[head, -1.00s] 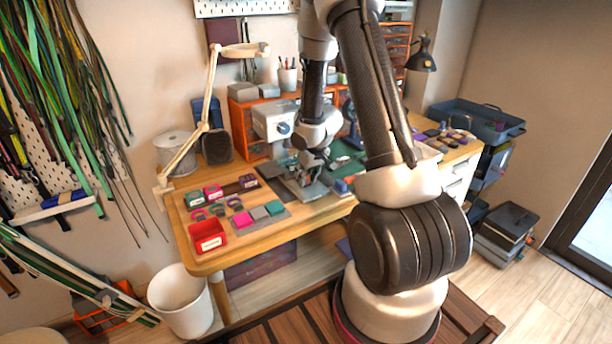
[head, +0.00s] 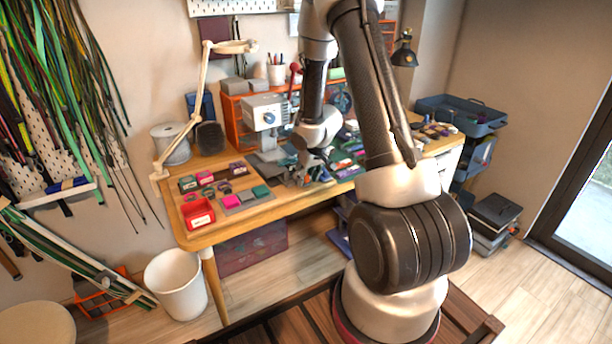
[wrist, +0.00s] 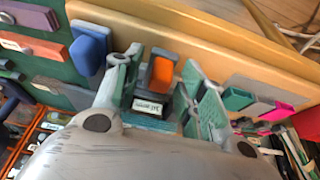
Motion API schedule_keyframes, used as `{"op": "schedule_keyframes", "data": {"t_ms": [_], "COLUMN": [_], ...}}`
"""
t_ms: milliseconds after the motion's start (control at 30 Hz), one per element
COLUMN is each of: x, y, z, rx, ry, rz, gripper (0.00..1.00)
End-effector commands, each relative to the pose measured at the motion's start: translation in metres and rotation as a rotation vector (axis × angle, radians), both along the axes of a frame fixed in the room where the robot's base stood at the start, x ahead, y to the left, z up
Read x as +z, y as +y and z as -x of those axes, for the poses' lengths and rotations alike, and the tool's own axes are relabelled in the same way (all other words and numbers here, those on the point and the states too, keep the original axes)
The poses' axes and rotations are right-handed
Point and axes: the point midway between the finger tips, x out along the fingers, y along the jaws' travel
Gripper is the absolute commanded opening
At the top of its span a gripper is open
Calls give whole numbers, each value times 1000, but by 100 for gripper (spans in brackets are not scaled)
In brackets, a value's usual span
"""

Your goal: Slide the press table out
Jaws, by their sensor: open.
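My gripper (head: 302,177) is low over the bench, just right of the press base. In the wrist view my gripper (wrist: 168,88) is open. Its fingers stand on both sides of a dark grey piece with an orange top (wrist: 161,73) and a white label; this looks like the press table. I cannot tell whether the fingers touch it.
A blue block (wrist: 88,48) sits close outside the left finger. Green, grey and pink blocks (wrist: 237,99) lie to the right. In the head view, a red bin (head: 199,213) is at the bench's front left and a lamp arm (head: 203,95) rises at the left.

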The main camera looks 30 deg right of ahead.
Motion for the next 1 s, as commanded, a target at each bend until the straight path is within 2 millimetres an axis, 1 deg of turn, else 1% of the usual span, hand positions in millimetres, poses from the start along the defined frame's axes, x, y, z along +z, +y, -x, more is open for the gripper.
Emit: {"op": "schedule_keyframes", "data": {"t_ms": [267,367,600,700,1000], "x": [3,11,42,52,67], "y": [0,0,-1,-1,-1], "z": [0,3,16,21,28], "rx": [0,1,0,0,0], "ry": [-2,-3,-4,-3,-1], "rz": [0,0,1,1,0], "gripper": [41,41,41,41,41]}}
